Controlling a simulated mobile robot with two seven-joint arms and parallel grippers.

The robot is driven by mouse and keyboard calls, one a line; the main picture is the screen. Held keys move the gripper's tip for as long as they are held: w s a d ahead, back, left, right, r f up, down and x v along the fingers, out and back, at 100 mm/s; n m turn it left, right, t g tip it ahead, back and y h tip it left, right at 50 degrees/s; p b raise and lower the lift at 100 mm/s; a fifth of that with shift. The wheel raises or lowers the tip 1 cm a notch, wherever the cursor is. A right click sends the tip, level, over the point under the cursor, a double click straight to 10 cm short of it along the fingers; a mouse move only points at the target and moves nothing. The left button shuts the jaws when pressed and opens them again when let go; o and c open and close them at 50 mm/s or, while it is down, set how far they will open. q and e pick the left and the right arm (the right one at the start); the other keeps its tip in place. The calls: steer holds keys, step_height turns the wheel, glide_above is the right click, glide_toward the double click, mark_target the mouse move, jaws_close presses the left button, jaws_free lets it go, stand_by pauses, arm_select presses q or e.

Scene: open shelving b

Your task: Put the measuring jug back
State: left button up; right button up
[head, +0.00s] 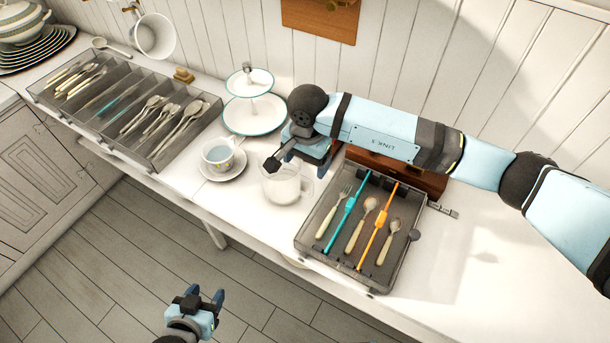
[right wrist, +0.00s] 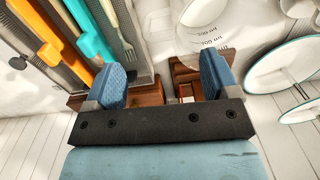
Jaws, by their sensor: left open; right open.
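The measuring jug (head: 283,184) is clear with a whitish look and stands upright on the white counter, between the cup on its saucer and the small cutlery tray. In the right wrist view the jug (right wrist: 212,32), with printed marks, shows beyond the right-hand finger. My right gripper (head: 300,158) is just behind the jug, open and empty; whether a finger touches the jug I cannot tell. In the right wrist view the gripper's blue fingers (right wrist: 163,82) stand wide apart. My left gripper (head: 206,296) is open and empty, low over the floor in front of the counter.
A cutlery tray (head: 377,279) lies right of the jug, before a wooden piece (head: 420,179). A cup (head: 219,153) on a saucer and a two-tier stand (head: 254,118) are left. A longer cutlery tray (head: 90,125) lies further left. The counter's right part (head: 490,260) is clear.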

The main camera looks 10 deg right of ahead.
steer(key=shift+r, duration=2.1)
